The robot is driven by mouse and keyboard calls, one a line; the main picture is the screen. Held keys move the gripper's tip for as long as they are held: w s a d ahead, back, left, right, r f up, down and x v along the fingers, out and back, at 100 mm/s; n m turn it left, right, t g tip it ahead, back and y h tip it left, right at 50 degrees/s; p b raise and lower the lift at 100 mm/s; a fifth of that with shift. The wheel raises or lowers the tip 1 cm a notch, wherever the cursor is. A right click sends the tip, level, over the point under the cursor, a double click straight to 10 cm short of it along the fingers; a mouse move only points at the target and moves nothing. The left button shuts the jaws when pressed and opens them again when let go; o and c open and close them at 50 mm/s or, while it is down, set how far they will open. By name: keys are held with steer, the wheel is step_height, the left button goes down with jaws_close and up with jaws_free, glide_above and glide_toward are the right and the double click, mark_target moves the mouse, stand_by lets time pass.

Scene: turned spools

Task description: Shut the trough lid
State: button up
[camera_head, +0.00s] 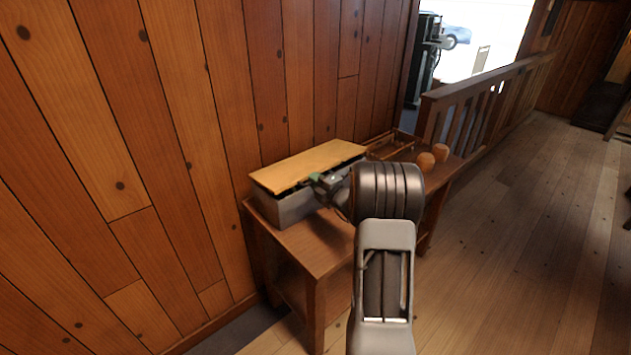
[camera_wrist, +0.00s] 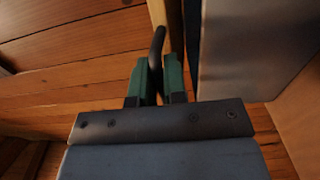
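The trough (camera_head: 287,209) is a grey metal box on a small wooden table against the plank wall. Its flat, light wooden lid (camera_head: 308,164) lies over the top, with a thin dark gap under its front edge. My gripper (camera_head: 318,181) is at the lid's front edge. In the wrist view my gripper's green fingers (camera_wrist: 160,78) are close together around a dark, curved handle (camera_wrist: 157,46). A strip of the lid's wooden edge (camera_wrist: 160,12) shows beyond them. The trough's grey wall (camera_wrist: 250,45) is at the right. My wrist hides part of the trough's front right in the head view.
The wooden table (camera_head: 305,245) has bare room in front of the trough. A low wooden tray (camera_head: 391,146) and two orange-brown round things (camera_head: 426,161) are at its far end. A wooden railing (camera_head: 480,92) stands beyond. The floor at right is clear.

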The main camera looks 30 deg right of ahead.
steer(key=shift+r, duration=0.1)
jaws_close()
steer(key=f, duration=0.2)
steer(key=f+b, duration=0.1)
steer(key=f, duration=0.1)
steer(key=shift+s, duration=0.25)
steer(key=shift+o, duration=2.4)
jaws_free()
steer(key=shift+d, duration=0.1)
steer(key=s+d, duration=0.2)
steer(key=s, duration=1.1)
steer(key=shift+s+d+p, duration=0.3)
